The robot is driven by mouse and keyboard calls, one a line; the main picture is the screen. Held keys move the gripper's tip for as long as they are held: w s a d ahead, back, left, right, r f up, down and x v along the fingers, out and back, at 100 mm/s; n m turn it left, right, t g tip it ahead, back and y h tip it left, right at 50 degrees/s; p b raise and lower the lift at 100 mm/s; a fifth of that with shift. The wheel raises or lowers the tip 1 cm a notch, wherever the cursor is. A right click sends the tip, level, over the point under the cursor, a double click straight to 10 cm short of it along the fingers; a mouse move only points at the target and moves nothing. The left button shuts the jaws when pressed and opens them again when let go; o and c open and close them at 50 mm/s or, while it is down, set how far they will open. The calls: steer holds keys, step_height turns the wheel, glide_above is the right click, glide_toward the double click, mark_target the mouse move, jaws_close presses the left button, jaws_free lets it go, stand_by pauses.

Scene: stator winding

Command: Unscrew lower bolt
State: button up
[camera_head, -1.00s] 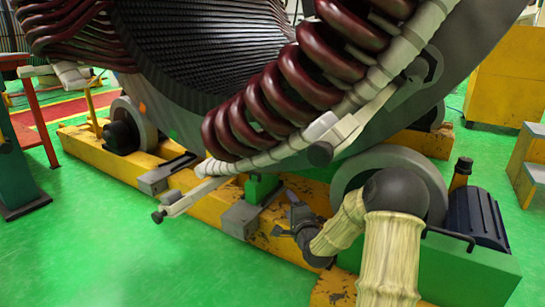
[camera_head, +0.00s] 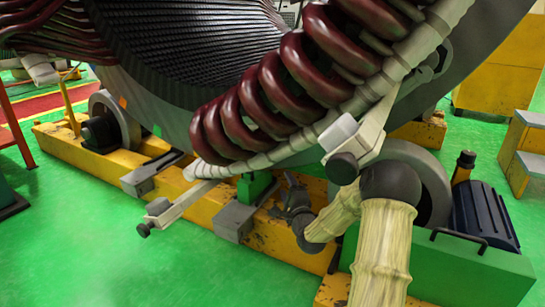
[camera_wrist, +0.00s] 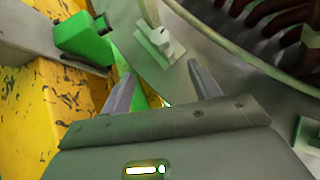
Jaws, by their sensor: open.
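My gripper (camera_head: 291,190) is low beside the yellow base, in front of the large stator. In the wrist view, its two fingers (camera_wrist: 160,84) are spread with nothing between them. A pale arm bracket with a light block (camera_head: 158,206) and a dark round bolt-like end (camera_head: 144,230) sticks out at the lower left, well apart from my gripper. A second bracket carries a light block (camera_head: 338,132) and a dark round end (camera_head: 342,168), higher and to the right. I cannot tell which fitting is the lower bolt. A grey plate fitting (camera_wrist: 158,42) shows beyond the fingers.
The stator (camera_head: 135,95) with dark red coils (camera_head: 240,105) rests on rollers (camera_head: 115,120) over the yellow base (camera_head: 85,158). A green block (camera_head: 254,186) stands close to my gripper. A blue motor (camera_head: 485,215) is at right. Green floor (camera_head: 110,255) is clear at front left.

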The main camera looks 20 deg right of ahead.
mark_target(274, 158)
steer(key=w, duration=0.5)
steer(key=w+d+r, duration=0.1)
steer(key=w, duration=0.5)
steer(key=w+d+r, duration=0.1)
steer(key=w, duration=0.5)
steer(key=shift+d+r, duration=0.2)
steer(key=shift+r, duration=0.05)
steer(key=shift+r, duration=0.1)
steer(key=c, duration=1)
